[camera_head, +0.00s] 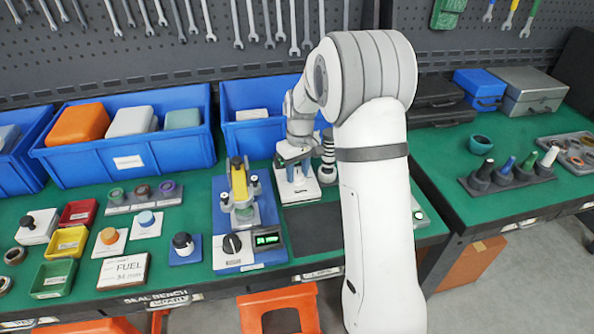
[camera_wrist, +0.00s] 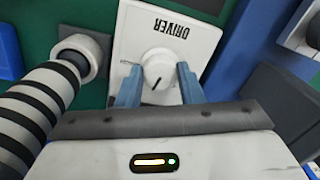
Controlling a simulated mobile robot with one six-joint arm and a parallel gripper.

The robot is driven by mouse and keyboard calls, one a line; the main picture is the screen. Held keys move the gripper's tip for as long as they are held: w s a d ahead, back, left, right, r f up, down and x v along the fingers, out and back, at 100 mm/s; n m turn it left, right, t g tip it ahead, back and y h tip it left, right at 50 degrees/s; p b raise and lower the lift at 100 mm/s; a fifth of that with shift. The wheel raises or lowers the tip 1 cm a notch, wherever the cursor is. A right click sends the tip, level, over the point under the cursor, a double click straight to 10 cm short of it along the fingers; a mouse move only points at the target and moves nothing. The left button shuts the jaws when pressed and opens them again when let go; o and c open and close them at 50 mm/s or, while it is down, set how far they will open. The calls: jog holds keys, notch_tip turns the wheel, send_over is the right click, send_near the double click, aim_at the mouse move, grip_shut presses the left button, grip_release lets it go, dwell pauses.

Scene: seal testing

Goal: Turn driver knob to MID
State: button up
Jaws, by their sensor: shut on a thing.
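The driver box is a white block labelled DRIVER (camera_wrist: 190,25), seen upside down in the wrist view. Its round white knob (camera_wrist: 160,68) has a dark pointer line that points down and slightly left in that view. My gripper (camera_wrist: 158,85) has its blue-grey fingers on either side of the knob, shut on it. In the head view, my gripper (camera_head: 292,160) is at the white driver box (camera_head: 298,190), and the knob is hidden there. Small markings beside the knob are too small to read.
A black-and-white striped cylinder (camera_wrist: 35,105) stands close to the left of my gripper in the wrist view. A blue test fixture (camera_head: 225,200) with a dial and green display stands left of the driver box in the head view. A dark mat (camera_head: 312,236) lies in front.

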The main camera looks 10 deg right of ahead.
aim_at(299, 174)
jog(key=m, duration=0.5)
jog(key=shift+m, duration=0.3)
dwell(0.4)
jog(key=o, duration=1)
jog(key=shift+c, duration=0.2)
jog(key=shift+r, duration=0.15)
notch_tip(299, 174, up, 8)
jog(key=shift+d+f, duration=0.15)
jog(key=shift+f, duration=0.1)
